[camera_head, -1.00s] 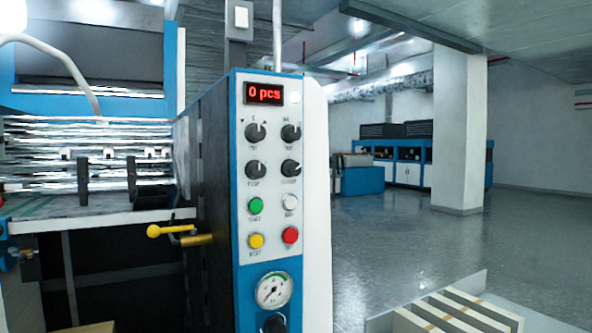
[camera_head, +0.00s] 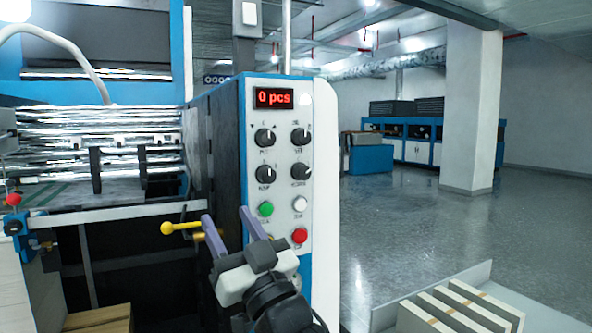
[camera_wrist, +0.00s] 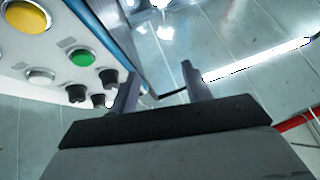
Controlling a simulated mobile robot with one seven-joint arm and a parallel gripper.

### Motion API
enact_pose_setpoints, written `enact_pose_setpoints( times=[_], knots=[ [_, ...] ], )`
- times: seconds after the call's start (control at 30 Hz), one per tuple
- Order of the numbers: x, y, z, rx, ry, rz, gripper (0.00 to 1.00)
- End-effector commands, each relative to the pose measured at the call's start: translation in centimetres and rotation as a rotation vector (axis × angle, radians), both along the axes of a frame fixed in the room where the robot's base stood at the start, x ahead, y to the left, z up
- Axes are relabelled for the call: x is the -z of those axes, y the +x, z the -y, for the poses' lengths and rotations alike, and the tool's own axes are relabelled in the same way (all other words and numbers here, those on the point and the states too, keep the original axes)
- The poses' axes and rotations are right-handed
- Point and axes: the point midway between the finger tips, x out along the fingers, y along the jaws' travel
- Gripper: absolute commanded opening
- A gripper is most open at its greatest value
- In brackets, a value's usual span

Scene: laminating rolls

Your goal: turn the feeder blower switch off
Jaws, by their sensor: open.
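The control panel (camera_head: 320,190) faces me, with four dark rotary knobs under a red "0 pcs" display. They are the upper-left knob (camera_head: 265,138), upper-right knob (camera_head: 301,136), lower-left knob (camera_head: 266,174) and lower-right knob (camera_head: 301,171). Their labels are too blurred to tell surely which is the feeder blower switch. My gripper (camera_head: 227,215) is open and empty, fingers up, in front of the panel's lower left, below the knobs. In the wrist view my gripper (camera_wrist: 159,72) shows several knobs (camera_wrist: 78,93) left of its fingers, apart from them.
A green button (camera_head: 265,209), a white button (camera_head: 300,203) and a red button (camera_head: 299,236) sit below the knobs. A yellow-tipped lever (camera_head: 168,228) sticks out left of my gripper. Metal rollers (camera_head: 60,140) are at left. A slatted pallet (camera_head: 465,307) lies lower right; the floor behind is open.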

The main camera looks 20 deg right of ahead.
Motion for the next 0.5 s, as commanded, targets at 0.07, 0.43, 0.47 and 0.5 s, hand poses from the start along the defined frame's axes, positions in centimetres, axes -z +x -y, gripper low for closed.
enact_pose_setpoints(
  times=[0.07,0.43,0.47,0.5],
  knots=[
    [-0.5,-1.7,5.3,0.076,-0.001,-0.057,0.48],
    [0.2,-8.1,15.5,0.207,0.004,-0.203,0.48],
    [0.1,-8.1,15.6,0.207,0.004,-0.205,0.48],
    [0.0,-8.0,15.7,0.207,0.004,-0.206,0.48]
  ],
)
